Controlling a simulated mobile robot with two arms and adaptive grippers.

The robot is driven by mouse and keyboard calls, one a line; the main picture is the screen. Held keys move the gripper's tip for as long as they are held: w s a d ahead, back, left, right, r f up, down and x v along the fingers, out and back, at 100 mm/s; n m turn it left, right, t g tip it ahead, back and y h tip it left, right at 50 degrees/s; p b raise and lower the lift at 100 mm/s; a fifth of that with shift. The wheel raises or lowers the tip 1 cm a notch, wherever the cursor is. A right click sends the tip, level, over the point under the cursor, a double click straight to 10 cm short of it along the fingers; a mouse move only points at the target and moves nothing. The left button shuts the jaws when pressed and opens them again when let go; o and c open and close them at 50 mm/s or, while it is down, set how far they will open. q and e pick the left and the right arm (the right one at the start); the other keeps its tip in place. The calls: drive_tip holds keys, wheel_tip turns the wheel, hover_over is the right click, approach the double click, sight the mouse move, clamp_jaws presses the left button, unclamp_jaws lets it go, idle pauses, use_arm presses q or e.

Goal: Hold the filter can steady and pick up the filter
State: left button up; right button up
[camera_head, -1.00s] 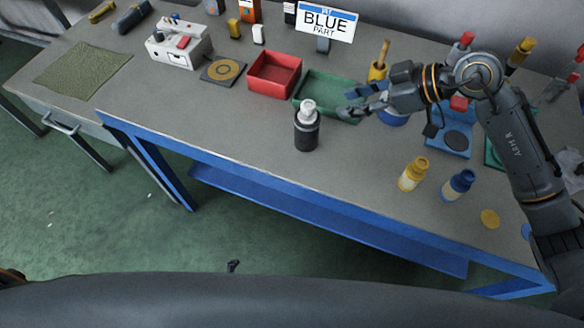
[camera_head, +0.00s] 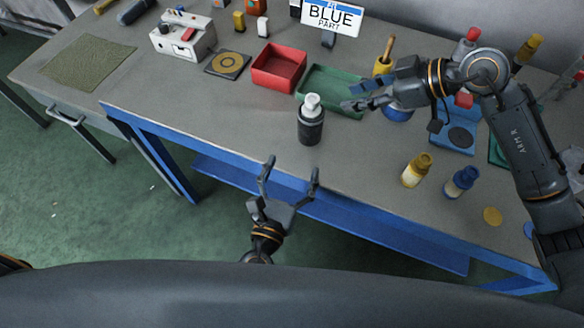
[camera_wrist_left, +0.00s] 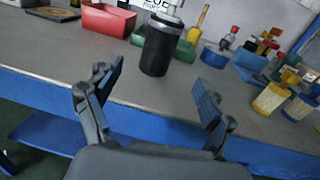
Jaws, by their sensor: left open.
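The filter can (camera_head: 310,129) is a dark cylinder standing upright near the front edge of the bench. The white filter (camera_head: 312,103) sticks out of its top. Both show in the left wrist view, the can (camera_wrist_left: 156,50) ahead of the fingers and the filter (camera_wrist_left: 170,12) partly cut off by the top edge. My left gripper (camera_head: 293,168) is open and empty in front of the bench edge, pointing at the can and apart from it. My right gripper (camera_head: 352,97) is to the right of the filter, apart from it, with its fingers spread and nothing visible between them.
A red bin (camera_head: 279,68) and a green tray (camera_head: 332,91) lie behind the can. The bench top left of the can is clear.

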sight(307, 131)
use_arm(q)
drive_tip(key=x, duration=1.4)
drive_tip(key=shift+s+r, duration=0.1)
